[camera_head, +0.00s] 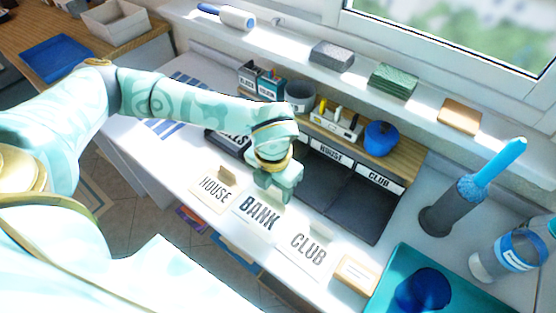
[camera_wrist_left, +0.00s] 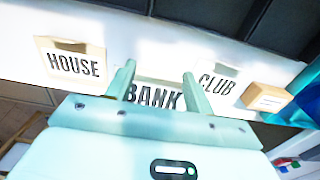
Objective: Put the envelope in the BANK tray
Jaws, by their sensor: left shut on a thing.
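Three white envelopes lie in a row along the counter's front: HOUSE (camera_head: 212,194), BANK (camera_head: 258,215) and CLUB (camera_head: 306,249), the outer two with a raised tab. My left gripper (camera_head: 276,192) is at the back edge of the BANK envelope. In the left wrist view, its fingers (camera_wrist_left: 158,80) stand on either side of that edge, shut on the BANK envelope (camera_wrist_left: 152,97), whose gripped part is hard to see. Dark trays stand behind, with HOUSE (camera_head: 331,152) and CLUB (camera_head: 379,179) labels readable. I see no BANK tray label; my arm hides part of the row. My right gripper is not in view.
A small tan block (camera_head: 356,272) and a teal tray (camera_head: 455,285) are at the right. A dark holder with a blue-handled brush (camera_head: 455,205) stands behind it. A wooden riser with a blue pot (camera_head: 381,139) backs the trays.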

